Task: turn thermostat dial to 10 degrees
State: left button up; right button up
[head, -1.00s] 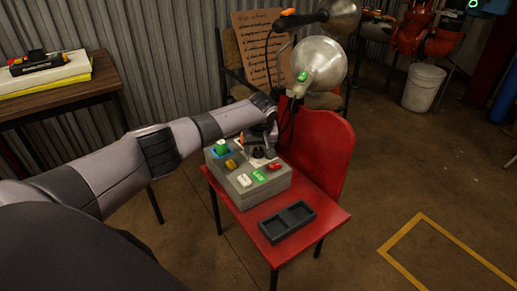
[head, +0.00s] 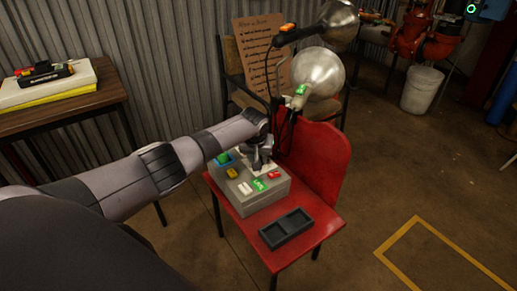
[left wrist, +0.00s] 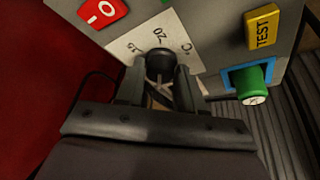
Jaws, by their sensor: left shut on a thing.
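The grey control box (head: 247,206) sits on the red chair's seat. The black thermostat dial (left wrist: 160,62) shows in the left wrist view on a white scale plate (left wrist: 143,38) with "20" and "°C" marks. My left gripper (head: 260,168) reaches down onto the box top from the left. In the left wrist view its two fingers (left wrist: 159,88) stand on either side of the dial, shut on it. In the head view the gripper hides the dial. The dial's pointer and set value cannot be read. My right gripper is not in view.
Close to the dial are a green knob (left wrist: 251,86), a yellow TEST button (left wrist: 262,27) and a red switch (left wrist: 103,12). A dark two-part tray (head: 286,228) lies on the red chair (head: 318,222). A lamp (head: 317,70) stands behind the box.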

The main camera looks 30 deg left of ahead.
pick_arm(q)
jog(key=shift+m+h, duration=0.4)
jog(key=shift+m, duration=0.5)
jog(key=m, duration=0.1)
jog(key=m+h, duration=0.1)
jog(key=shift+a+f+m, duration=0.15)
jog(key=shift+m, duration=0.25)
jog(key=shift+m+h+b, duration=0.4)
jog(key=shift+m+b, duration=0.35)
jog(key=shift+m, duration=0.15)
jog(key=m+h+b, duration=0.1)
jog(key=m+b, duration=0.2)
jog(key=shift+a+m, duration=0.1)
jog(key=shift+m, duration=0.3)
jog(key=shift+m+h+b, duration=0.3)
jog(key=shift+m+b, duration=0.1)
jog(key=shift+b, duration=0.05)
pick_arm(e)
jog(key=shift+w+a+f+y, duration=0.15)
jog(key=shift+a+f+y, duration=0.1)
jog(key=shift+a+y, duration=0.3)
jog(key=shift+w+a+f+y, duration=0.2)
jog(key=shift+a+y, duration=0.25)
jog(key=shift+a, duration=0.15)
pick_arm(q)
jog(key=o, duration=1)
